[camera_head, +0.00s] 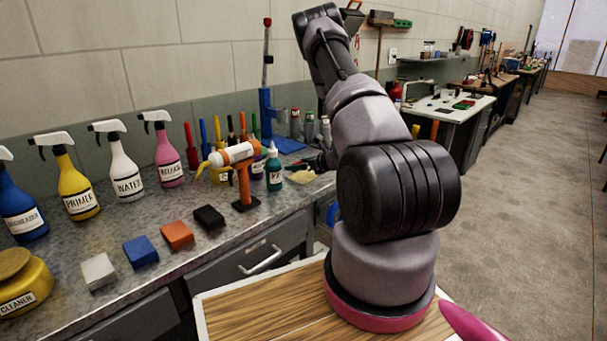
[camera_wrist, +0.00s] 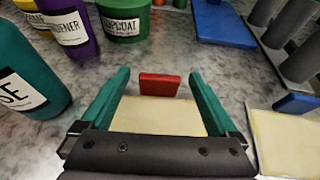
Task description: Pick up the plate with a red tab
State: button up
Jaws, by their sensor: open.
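The plate with a red tab (camera_wrist: 160,117) is a flat cream piece lying on the grey counter in the wrist view. Its red tab (camera_wrist: 160,85) stands at its far edge. My gripper (camera_wrist: 160,74) is open, its two green fingers on either side of the plate and tab. The near part of the plate is hidden by the gripper body. I cannot tell whether the fingers touch it. In the head view, a small cream plate (camera_head: 302,177) shows by the gripper, which is partly hidden by my arm.
A second cream plate (camera_wrist: 285,143) with a blue tab (camera_wrist: 297,102) lies close on the right. A teal bottle (camera_wrist: 28,75) stands close on the left. Grey cylinders (camera_wrist: 293,45), a blue base (camera_wrist: 222,24) and a green tub (camera_wrist: 124,20) stand beyond.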

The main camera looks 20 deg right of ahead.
jog(key=shift+w+a+f, duration=0.1)
jog(key=shift+w, duration=0.05)
grip_shut()
